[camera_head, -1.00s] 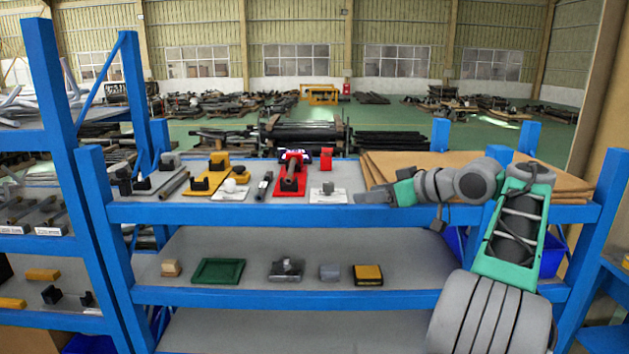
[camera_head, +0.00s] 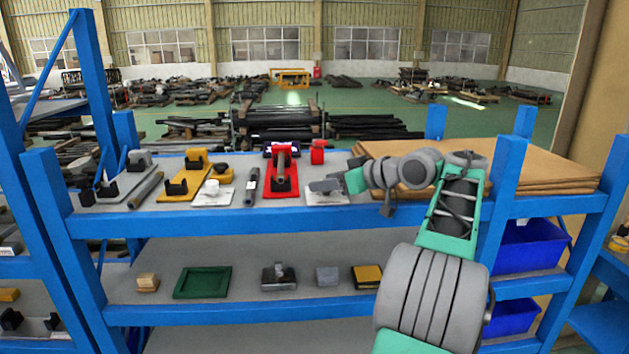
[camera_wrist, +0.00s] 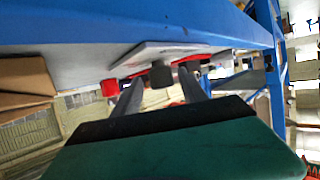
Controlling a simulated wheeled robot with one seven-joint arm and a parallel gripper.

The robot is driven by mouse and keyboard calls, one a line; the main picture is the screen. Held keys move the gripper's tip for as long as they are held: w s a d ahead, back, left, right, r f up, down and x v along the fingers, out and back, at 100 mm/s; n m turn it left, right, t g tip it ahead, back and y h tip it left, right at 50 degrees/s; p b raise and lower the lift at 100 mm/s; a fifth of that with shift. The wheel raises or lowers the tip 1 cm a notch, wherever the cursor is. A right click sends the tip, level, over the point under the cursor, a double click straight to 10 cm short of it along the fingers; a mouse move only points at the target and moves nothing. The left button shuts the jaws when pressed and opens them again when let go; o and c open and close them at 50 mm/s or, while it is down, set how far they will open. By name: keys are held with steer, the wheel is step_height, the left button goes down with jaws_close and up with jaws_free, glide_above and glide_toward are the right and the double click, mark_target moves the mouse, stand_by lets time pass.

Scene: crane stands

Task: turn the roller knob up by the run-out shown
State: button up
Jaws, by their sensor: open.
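A white plate (camera_head: 327,199) lies on the upper shelf, right of the red stand (camera_head: 283,191). A dark grey knob (camera_wrist: 161,76) stands on this plate in the wrist view; in the head view my arm's end covers it. My gripper (camera_head: 322,186) is open just above the plate. In the wrist view its two fingers (camera_wrist: 160,88) point toward the knob, one either side of it in the picture; contact cannot be told. The red stand bears a dark roller (camera_head: 282,161). A small lit display (camera_head: 269,150) stands behind it, its reading too small to make out.
A red block (camera_head: 317,151) stands behind the plate. Left are a yellow stand (camera_head: 184,187) and another white plate (camera_head: 213,198). Brown boards (camera_head: 548,164) lie right. The blue shelf beam (camera_head: 250,221) runs along the front. The lower shelf holds a green tray (camera_head: 203,283).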

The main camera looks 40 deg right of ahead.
steer(key=shift+w+a, duration=0.1)
steer(key=shift+a, duration=0.1)
steer(key=shift+c, duration=0.4)
steer(key=shift+c, duration=0.8)
jaws_close()
